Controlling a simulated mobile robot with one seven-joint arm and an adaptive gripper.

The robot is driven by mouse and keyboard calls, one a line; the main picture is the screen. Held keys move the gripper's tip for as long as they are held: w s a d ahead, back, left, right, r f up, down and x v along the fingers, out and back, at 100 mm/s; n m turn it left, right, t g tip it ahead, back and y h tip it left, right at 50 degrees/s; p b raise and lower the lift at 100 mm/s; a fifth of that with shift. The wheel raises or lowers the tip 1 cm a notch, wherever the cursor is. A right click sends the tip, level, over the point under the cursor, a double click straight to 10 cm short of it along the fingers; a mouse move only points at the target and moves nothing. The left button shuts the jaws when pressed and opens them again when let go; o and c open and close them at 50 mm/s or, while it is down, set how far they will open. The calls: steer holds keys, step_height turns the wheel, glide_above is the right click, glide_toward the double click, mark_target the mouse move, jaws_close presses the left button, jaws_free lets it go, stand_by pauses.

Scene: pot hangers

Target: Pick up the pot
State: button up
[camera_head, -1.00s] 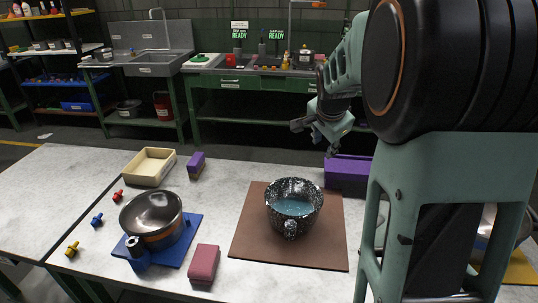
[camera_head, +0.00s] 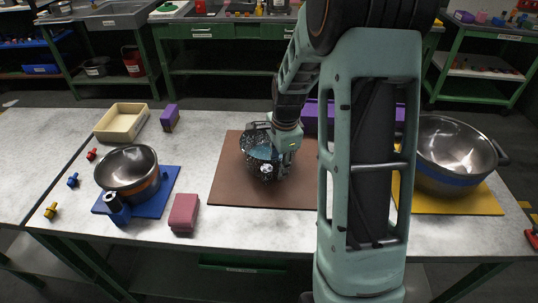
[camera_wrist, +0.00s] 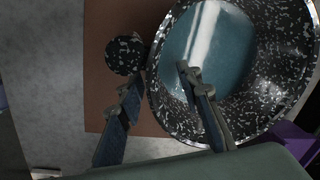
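My gripper (camera_wrist: 157,76) is open at the pot's rim. One finger is outside the wall and the other appears over the inside. I cannot tell whether they touch the pot. In the head view my gripper (camera_head: 285,165) points down at the pot's right side and hides part of it.
A steel pot with an orange band (camera_head: 128,172) is on a blue mat at left, near a maroon block (camera_head: 184,212) and cream tray (camera_head: 121,122). A steel pot with a blue band (camera_head: 455,150) is on a yellow mat at right. A purple box (camera_head: 310,115) stands behind.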

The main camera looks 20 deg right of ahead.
steer(key=shift+w+f, duration=0.2)
steer(key=shift+f, duration=1.1)
steer(key=shift+c, duration=0.7)
steer(key=c, duration=0.8)
jaws_close()
steer(key=shift+w+d+r, duration=0.1)
steer(key=shift+w, duration=0.05)
